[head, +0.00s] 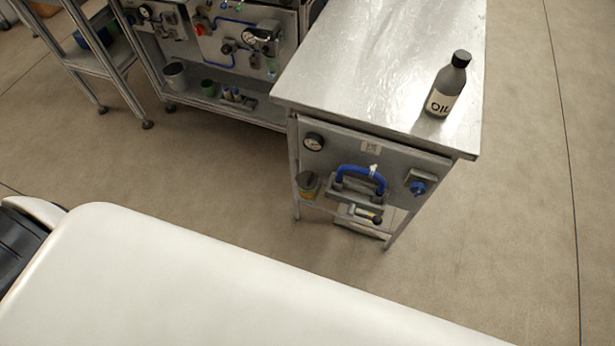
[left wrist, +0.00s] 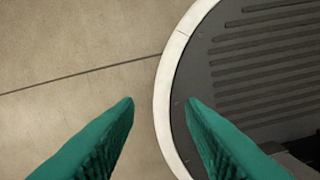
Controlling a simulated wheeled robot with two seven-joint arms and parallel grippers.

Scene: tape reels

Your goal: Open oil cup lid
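A small cup-like container (head: 308,185), dark grey above and yellowish below, sits at the left of the cabinet's front panel. It may be the oil cup; it is too small to tell its lid or whether that is open. A dark grey bottle (head: 447,88) with a black cap and a label reading OIL stands upright on the metal tabletop. My left gripper (left wrist: 160,102) shows in the left wrist view with its two green fingers apart and nothing between them. It is over the floor, away from the cabinet. My right gripper is in neither view.
The metal-topped cabinet (head: 375,50) carries a gauge (head: 313,142), a blue curved hose (head: 362,172) and a blue knob (head: 417,187) on its front. A workbench with gauges (head: 215,45) stands behind left. Floor (head: 530,230) right of the cabinet is clear.

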